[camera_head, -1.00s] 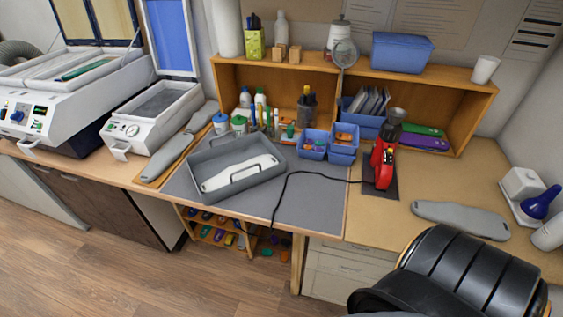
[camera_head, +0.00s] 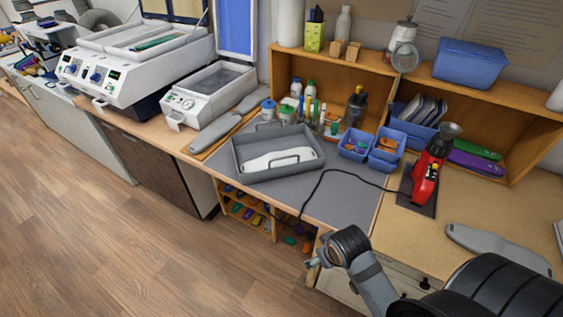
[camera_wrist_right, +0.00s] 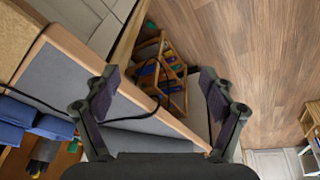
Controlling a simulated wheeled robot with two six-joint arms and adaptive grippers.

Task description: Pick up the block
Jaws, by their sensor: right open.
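Two small wooden blocks (camera_head: 336,48) (camera_head: 352,51) stand on top of the wooden shelf in the head view, beside a green pen holder. I cannot tell whether one of these is the task's block. My right gripper (camera_head: 322,257) is in front of the table's front edge, far from the shelf top. In the right wrist view, the right gripper (camera_wrist_right: 158,80) has its two fingers wide apart with nothing between them. My left gripper is not in view.
A grey tray (camera_head: 246,174) with a white insole shape (camera_head: 270,160) is on the grey mat. Blue bins (camera_head: 357,152), a red tool (camera_head: 425,178) and its black cable (camera_head: 330,175) are on the bench. A small rack (camera_head: 245,212) is below. Floor at left is clear.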

